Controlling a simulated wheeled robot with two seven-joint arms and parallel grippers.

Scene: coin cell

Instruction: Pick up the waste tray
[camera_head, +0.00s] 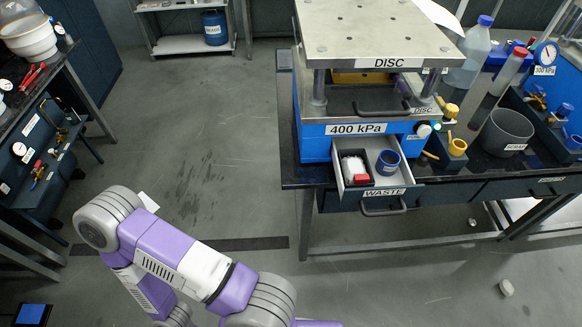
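A pulled-out grey drawer (382,189) labelled WASTE sticks out below the blue press on the right-hand bench. A small black tray (344,170) sits in the drawer's left part, with white material and a red block (362,178) in it. No label shows on this black tray itself, so I cannot tell for sure that it is the waste tray. A blue round container (388,162) stands beside it in the drawer. A purple and grey arm of mine crosses the lower left, well apart from the drawer. Neither gripper is in view.
The press (378,30), with a DISC plate and a 400 kPa label, stands directly above and behind the drawer. A grey cup (506,131) and yellow fittings (457,147) stand to its right. The floor (215,140) left of the bench is clear.

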